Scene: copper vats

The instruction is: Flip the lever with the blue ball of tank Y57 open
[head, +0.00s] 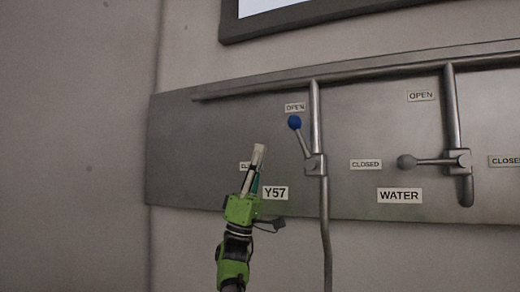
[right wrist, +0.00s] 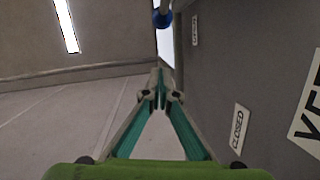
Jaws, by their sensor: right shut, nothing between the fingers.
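The lever with the blue ball (head: 294,122) sits on a valve of a vertical pipe in the head view. It points up and slightly left, and its ball is just below the OPEN label (head: 294,107). The Y57 label (head: 274,193) is below and left of the valve. My right gripper (head: 260,148) is shut and empty, pointing up, left of the lever and apart from it. It partly covers the CLOSED label (head: 245,166). In the right wrist view the blue ball (right wrist: 162,18) is beyond the fingertips, at the top. My left gripper is not in view.
To the right, a second lever with a grey ball (head: 406,161) points left beside a CLOSED label (head: 366,164), above the WATER label (head: 399,195). A horizontal pipe (head: 380,70) runs along the panel top. The wall at left is bare.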

